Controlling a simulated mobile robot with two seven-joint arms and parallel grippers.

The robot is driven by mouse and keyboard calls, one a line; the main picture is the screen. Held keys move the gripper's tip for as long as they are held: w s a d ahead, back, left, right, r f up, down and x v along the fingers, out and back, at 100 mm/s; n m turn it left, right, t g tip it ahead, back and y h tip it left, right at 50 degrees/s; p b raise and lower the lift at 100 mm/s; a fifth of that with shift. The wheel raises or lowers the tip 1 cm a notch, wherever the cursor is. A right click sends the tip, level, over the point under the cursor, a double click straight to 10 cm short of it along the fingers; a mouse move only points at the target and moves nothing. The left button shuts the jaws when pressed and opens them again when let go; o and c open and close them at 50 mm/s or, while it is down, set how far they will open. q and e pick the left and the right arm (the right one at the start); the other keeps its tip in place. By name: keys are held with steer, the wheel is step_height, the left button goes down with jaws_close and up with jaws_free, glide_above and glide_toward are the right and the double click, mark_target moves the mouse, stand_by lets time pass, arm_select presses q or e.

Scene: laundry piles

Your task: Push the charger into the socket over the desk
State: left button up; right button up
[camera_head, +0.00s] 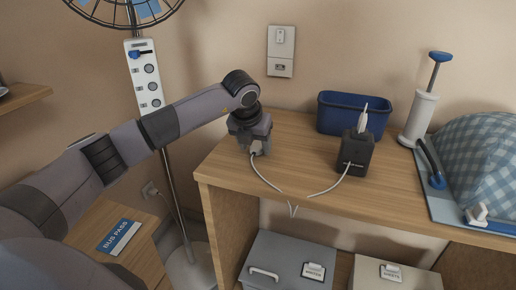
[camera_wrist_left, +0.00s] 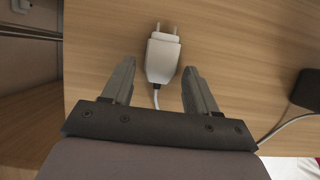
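The white charger (camera_wrist_left: 162,58) lies on the wooden desk (camera_head: 310,186), its two pins pointing away from my left gripper in the left wrist view. My left gripper (camera_wrist_left: 158,75) is open above the desk, its fingers on either side of the charger with a gap on each side. In the head view my left gripper (camera_head: 256,146) is low over the desk's left end and mostly hides the charger. A pale cable trails from there over the front edge. A wall plate with the socket (camera_head: 280,68) is above the desk. My right gripper is not in view.
A black holder (camera_head: 355,152) with a white item and cable stands mid-desk before a blue bin (camera_head: 336,112). A white pump-like object (camera_head: 418,118) and checked cloth (camera_head: 482,155) are right. A fan pole (camera_head: 172,190) is left. The wall below the socket is clear.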

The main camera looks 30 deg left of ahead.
mark_target(255, 150)
arm_select(q)
jaws_close()
steer(key=shift+r+p, duration=2.55)
steer(key=shift+r, duration=1)
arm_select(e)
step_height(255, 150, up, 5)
